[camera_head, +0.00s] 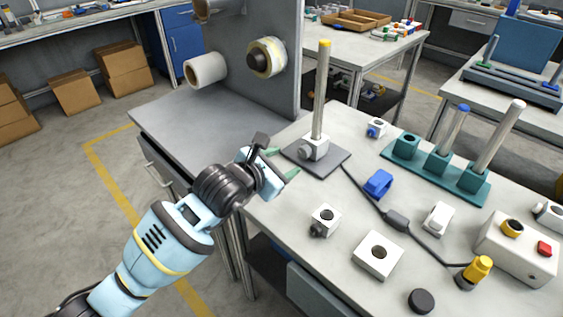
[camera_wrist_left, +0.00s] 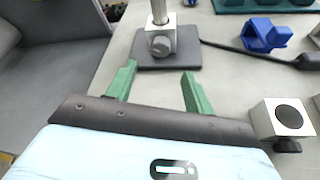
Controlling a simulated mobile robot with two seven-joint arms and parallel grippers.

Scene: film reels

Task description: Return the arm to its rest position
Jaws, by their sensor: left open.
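My left gripper (camera_head: 284,163) reaches in from the left in the head view, over the left edge of the white-topped table. Its two green fingers are spread with nothing between them; they also show in the left wrist view (camera_wrist_left: 158,86). Just beyond the fingers stands a metal post (camera_head: 321,95) with a yellow tip, on a dark square base (camera_head: 333,166). In the left wrist view the base (camera_wrist_left: 185,60) lies ahead of the fingertips, apart from them as far as I can tell. My right gripper is in neither view.
A grey panel (camera_head: 245,60) with two reels stands behind the gripper. On the table are a blue clip (camera_head: 378,183), white blocks (camera_head: 377,256), a teal rack (camera_head: 449,175) with posts, a cable and a button box (camera_head: 517,247). The floor (camera_head: 60,190) at left is open.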

